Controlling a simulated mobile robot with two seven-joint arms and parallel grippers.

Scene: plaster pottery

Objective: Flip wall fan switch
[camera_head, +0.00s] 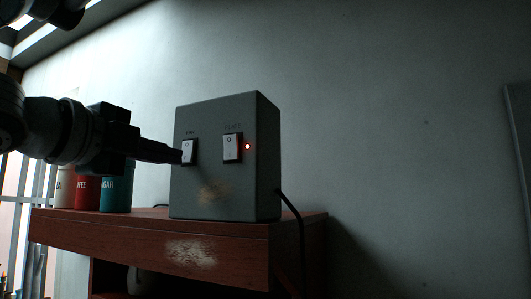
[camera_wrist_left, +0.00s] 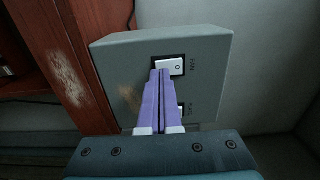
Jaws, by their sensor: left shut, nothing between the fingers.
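A grey switch box (camera_head: 212,185) stands on a wooden shelf. It carries two white rocker switches. The left rocker, the fan switch (camera_head: 189,150), shows in the left wrist view (camera_wrist_left: 176,67) with FAN lettering beside it. My right gripper is not visible.
The shelf (camera_head: 150,228) has worn paint on its front edge. Red (camera_head: 87,192) and teal (camera_head: 116,192) canisters and a pale one (camera_head: 65,188) stand left of the box, below my left arm. A black cable (camera_head: 297,222) hangs at the box's right.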

